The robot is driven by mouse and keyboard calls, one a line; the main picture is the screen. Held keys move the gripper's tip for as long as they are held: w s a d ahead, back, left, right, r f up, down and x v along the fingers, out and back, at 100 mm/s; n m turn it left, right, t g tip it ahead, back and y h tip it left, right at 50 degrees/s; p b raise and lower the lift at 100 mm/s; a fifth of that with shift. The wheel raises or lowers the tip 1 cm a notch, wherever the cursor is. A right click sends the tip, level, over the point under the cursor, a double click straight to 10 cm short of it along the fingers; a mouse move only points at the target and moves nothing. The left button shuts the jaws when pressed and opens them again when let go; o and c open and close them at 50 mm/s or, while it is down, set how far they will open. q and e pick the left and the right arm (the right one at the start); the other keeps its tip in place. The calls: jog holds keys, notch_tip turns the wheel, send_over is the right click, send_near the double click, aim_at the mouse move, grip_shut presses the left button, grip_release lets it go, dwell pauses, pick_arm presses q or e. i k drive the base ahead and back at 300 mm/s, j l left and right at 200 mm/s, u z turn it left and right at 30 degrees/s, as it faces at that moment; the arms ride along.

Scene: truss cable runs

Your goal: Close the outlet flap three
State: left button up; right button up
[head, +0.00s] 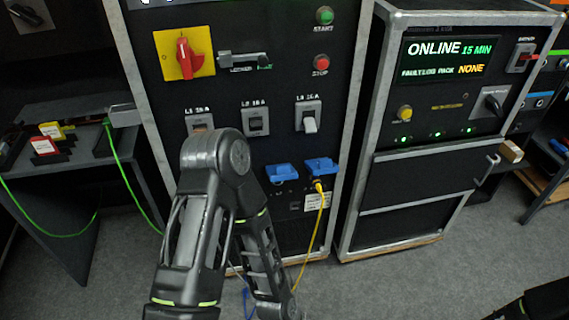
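Two blue outlet flaps show low on the black power cabinet, a left one (281,173) and a right one (321,165). The right one is the rightmost in the visible row and seems to stick out from the panel. A yellow cable (322,220) runs from just below it to the floor. How far each flap is open is too small to tell. My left arm stands in front of the cabinet and hides the panel left of these flaps. Its forearm runs down out of the picture, and its gripper is not in view. My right gripper is not in view either.
Above the flaps are several breaker switches (308,116), a red rotary switch (184,55) and green and red buttons. A second cabinet (425,185) with an ONLINE screen (448,58) stands at the right. A side table (75,155) with green cable is at the left.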

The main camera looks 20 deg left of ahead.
aim_at(281, 172)
jog(key=j+u, duration=0.15)
jog(key=u, duration=0.3)
jog(key=i+j+u, duration=0.1)
jog(key=u, duration=0.4)
jog(key=j+u, duration=0.1)
jog(key=u, duration=0.35)
jog(key=i+u, duration=0.15)
jog(key=u, duration=0.35)
